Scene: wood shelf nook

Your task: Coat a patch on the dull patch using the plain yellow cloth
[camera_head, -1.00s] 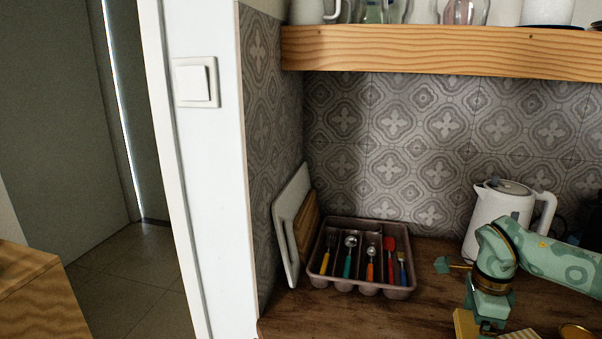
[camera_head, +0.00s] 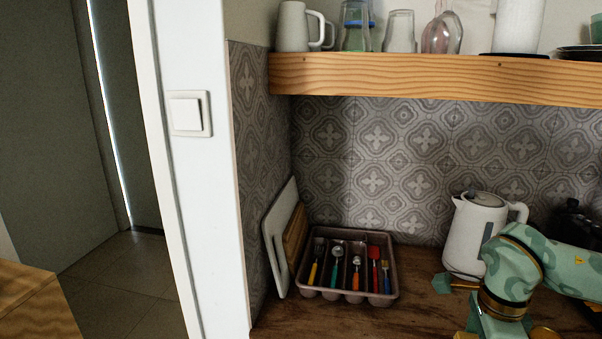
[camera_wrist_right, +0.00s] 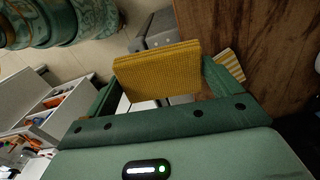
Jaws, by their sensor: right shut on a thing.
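The plain yellow cloth (camera_wrist_right: 158,72) is a folded, ribbed pad between the green fingers of my right gripper (camera_wrist_right: 160,88) in the right wrist view. The gripper is shut on it. In the head view my right arm comes in from the right, and its hand (camera_head: 492,322) runs off the bottom edge, so the fingertips are hidden there. I cannot make out the dull patch in either view. My left gripper is not in view.
A cutlery tray (camera_head: 388,298) with several utensils stands on the wooden counter (camera_head: 420,312). A white kettle (camera_head: 468,238) stands behind my right arm. Boards (camera_head: 282,238) lean on the left wall. A shelf (camera_head: 420,78) with cups runs above. A striped yellow item (camera_wrist_right: 230,64) lies beside the right finger.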

